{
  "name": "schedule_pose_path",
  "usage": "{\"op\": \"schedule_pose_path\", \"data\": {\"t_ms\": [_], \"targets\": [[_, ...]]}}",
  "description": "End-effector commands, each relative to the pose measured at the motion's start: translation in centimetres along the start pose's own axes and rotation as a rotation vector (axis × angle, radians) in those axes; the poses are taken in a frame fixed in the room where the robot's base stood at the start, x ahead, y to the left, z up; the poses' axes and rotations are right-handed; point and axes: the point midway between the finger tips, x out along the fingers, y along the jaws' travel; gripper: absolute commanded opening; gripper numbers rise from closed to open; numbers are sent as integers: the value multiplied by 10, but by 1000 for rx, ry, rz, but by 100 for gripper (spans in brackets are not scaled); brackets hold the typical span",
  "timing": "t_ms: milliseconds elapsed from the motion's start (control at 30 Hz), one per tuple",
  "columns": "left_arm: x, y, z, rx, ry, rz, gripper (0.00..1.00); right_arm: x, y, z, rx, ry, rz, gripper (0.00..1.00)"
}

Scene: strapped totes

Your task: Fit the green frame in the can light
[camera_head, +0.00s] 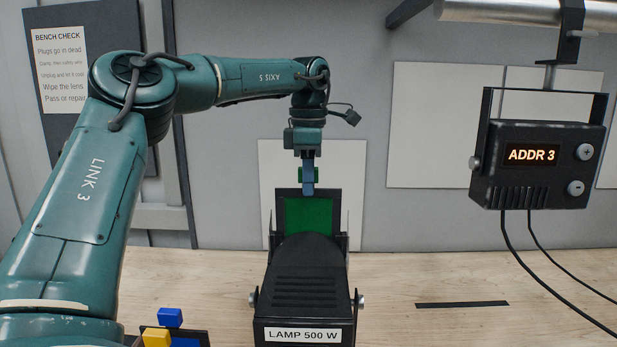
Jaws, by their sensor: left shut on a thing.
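The can light (305,285), a black lamp labelled "LAMP 500 W", stands on the bench at centre. The green frame (308,215), a green sheet with a dark border, stands upright at the lamp's far end, between its black side pieces. Its lower part is hidden behind the lamp's housing, so I cannot tell how deep it sits. My left gripper (308,184) reaches down from above and is shut on the green frame at its top edge. My right gripper is not in view.
Blue (170,317) and yellow (156,337) pieces stand by a dark holder at the lower left, near my left arm. A black unit reading "ADDR 3" (538,165) hangs at right with trailing cables. A dark strip (462,304) lies on the otherwise clear bench right of the lamp.

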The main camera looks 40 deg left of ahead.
Motion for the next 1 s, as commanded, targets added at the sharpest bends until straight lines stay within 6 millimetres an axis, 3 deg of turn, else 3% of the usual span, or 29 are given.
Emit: {"op": "schedule_pose_path", "data": {"t_ms": [1000], "targets": [[26,0,0,0,0,0,0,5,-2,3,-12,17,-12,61]]}}
